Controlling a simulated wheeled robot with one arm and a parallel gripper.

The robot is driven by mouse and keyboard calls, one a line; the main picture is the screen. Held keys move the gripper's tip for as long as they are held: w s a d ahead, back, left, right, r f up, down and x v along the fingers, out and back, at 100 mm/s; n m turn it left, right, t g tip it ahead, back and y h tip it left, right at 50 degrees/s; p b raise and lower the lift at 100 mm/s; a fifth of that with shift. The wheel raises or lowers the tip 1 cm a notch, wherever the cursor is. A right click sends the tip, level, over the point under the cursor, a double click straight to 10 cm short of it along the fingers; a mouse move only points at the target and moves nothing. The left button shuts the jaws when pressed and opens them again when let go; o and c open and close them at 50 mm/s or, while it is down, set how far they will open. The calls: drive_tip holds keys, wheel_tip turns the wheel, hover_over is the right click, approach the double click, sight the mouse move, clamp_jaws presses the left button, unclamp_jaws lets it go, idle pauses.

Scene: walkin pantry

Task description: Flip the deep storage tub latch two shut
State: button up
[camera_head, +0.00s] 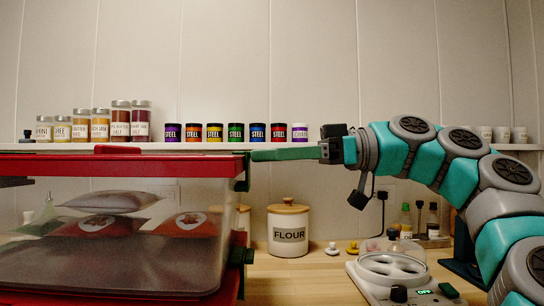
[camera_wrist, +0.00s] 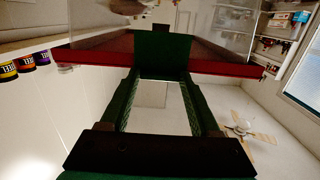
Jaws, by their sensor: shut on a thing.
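The deep storage tub (camera_head: 130,240) stands at the left in the head view, with clear walls and a red lid (camera_head: 60,165). A dark green latch (camera_head: 243,172) is at the lid's right end; another dark green piece (camera_head: 240,257) sits lower on the same side. I cannot tell which is latch two. My gripper (camera_head: 256,155) reaches in level from the right, its green fingers at the upper latch. In the wrist view, my gripper (camera_wrist: 160,78) is shut on a green latch flap (camera_wrist: 163,48) against the red rim (camera_wrist: 100,50). The fingertips' contact is partly hidden.
Several spice jars (camera_head: 141,120) and small paint-like jars (camera_head: 236,132) line the shelf behind. A flour canister (camera_head: 288,230) stands right of the tub. A white appliance (camera_head: 390,270) sits on the counter below my arm. Bottles (camera_head: 420,218) stand further right.

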drive_tip(key=shift+s+a, duration=0.1)
drive_tip(key=shift+a, duration=0.1)
drive_tip(key=o, duration=1.4)
drive_tip(key=shift+c, duration=0.2)
drive_tip(key=shift+r, duration=0.2)
drive_tip(key=shift+r, duration=0.6)
drive_tip(key=shift+r+h, duration=0.3)
drive_tip(key=shift+r, duration=0.5)
drive_tip(key=shift+r, duration=0.1)
